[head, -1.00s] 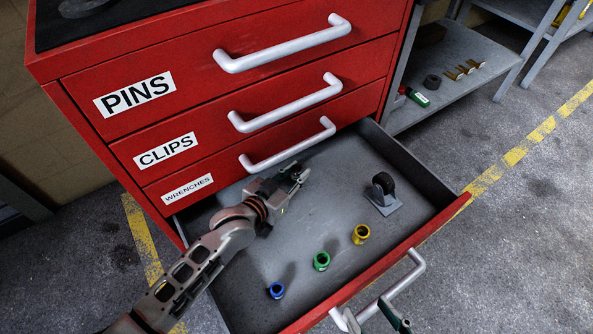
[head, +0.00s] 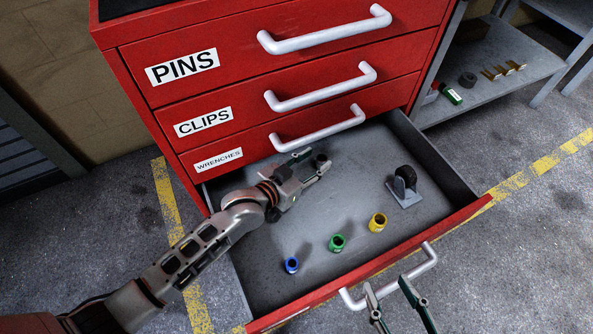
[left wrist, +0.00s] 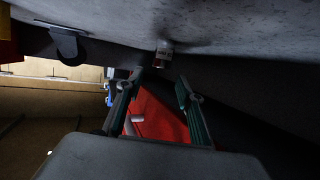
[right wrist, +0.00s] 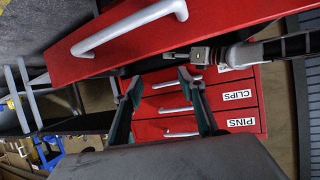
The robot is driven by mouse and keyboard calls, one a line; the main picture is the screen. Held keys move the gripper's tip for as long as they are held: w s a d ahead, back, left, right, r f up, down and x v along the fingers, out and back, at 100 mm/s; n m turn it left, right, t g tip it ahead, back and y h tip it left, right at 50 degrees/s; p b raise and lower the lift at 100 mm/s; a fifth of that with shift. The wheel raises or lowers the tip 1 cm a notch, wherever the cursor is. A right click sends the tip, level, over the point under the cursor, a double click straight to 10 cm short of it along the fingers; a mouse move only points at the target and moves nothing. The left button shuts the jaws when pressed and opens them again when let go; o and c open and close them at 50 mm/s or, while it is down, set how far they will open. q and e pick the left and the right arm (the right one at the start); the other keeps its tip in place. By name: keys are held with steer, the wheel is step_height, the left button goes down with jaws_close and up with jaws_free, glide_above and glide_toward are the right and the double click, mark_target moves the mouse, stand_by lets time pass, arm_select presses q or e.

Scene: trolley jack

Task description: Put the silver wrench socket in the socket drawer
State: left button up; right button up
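The silver wrench socket (left wrist: 162,54) appears to stand on the floor of the open drawer (head: 345,190), just beyond my left fingertips in the left wrist view, which is upside down. In the head view it is a small dark-topped cylinder (head: 321,159) at the fingertips, near the drawer's back. My left gripper (head: 308,162) is inside the drawer with its fingers (left wrist: 160,85) spread apart. Blue (head: 291,265), green (head: 337,243) and yellow (head: 377,222) sockets stand in a row towards the drawer front. My right gripper (head: 395,298) is open and empty outside, by the drawer handle (head: 400,283).
A black caster wheel on a grey plate (head: 404,187) sits at the drawer's right. Shut drawers labelled PINS (head: 300,60), CLIPS (head: 290,105) and WRENCHES (head: 290,140) rise above. A grey shelf (head: 495,75) with small parts stands at the right.

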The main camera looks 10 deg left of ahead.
arm_select(q)
steer(key=v, duration=0.2)
steer(key=p+v, duration=0.1)
steer(key=v, duration=0.1)
steer(key=p+v, duration=0.1)
steer(key=v, duration=0.2)
steer(key=shift+w+r, duration=0.15)
steer(key=shift+r, duration=0.25)
steer(key=shift+s+a, duration=0.15)
steer(key=shift+s, duration=0.15)
steer(key=shift+s+a+f, duration=0.1)
steer(key=shift+s, duration=0.05)
arm_select(e)
steer(key=shift+n+g+h, duration=0.4)
steer(key=shift+n+g, duration=0.1)
steer(key=shift+g, duration=0.1)
steer(key=f, duration=0.1)
steer(key=s+d+f, duration=0.2)
steer(key=shift+f, duration=0.15)
steer(key=shift+w+r, duration=0.15)
steer(key=shift+r, duration=0.2)
